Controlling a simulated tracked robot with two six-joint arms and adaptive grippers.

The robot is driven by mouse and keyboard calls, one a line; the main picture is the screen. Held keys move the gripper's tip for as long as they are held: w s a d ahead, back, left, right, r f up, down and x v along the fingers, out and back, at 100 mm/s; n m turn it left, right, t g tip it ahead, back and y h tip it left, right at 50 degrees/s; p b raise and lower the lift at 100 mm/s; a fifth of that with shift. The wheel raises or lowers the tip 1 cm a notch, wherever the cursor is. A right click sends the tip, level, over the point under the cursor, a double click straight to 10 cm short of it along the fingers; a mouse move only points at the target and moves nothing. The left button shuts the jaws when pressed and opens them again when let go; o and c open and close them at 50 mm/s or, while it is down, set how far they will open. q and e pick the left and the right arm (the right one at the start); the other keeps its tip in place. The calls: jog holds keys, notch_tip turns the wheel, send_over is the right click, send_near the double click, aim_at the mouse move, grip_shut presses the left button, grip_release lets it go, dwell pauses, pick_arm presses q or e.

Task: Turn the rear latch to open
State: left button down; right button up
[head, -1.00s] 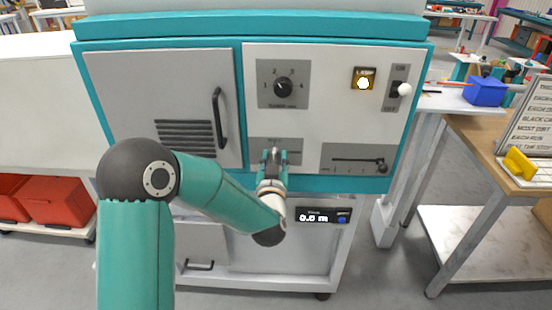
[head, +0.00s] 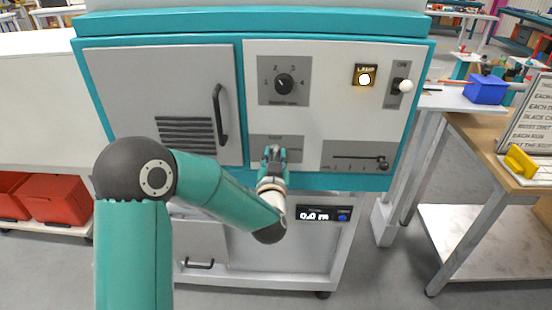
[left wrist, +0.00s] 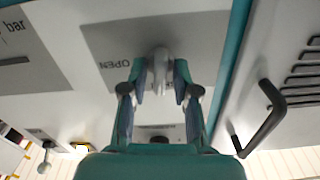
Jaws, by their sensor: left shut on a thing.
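The latch's exact angle is hard to tell. My right gripper is not in view.
Around the latch are a rotary knob (head: 284,84), a lit lamp (head: 364,79), a toggle switch (head: 405,87) and a slider (head: 383,165). The left door has a black handle (head: 219,115). A small display (head: 314,215) is below. A side table stands at the right.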

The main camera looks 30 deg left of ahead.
pick_arm(q)
jog(key=m, duration=0.3)
jog(key=shift+w+d+m+b, duration=0.15)
jog(key=shift+d+m+b, duration=0.05)
jog(key=shift+m+b, duration=0.15)
jog(key=m, duration=0.3)
jog(key=shift+m, duration=0.25)
jog(key=m, duration=0.4)
jog(key=shift+d+m, duration=0.1)
jog(key=shift+m, duration=0.2)
jog(key=m+p, duration=0.1)
jog(key=m, duration=0.3)
jog(key=shift+f+m, duration=0.15)
jog(key=shift+m, duration=0.25)
jog(key=c, duration=1.2)
grip_release()
jog(key=shift+w+f, duration=0.1)
jog(key=shift+w, duration=0.05)
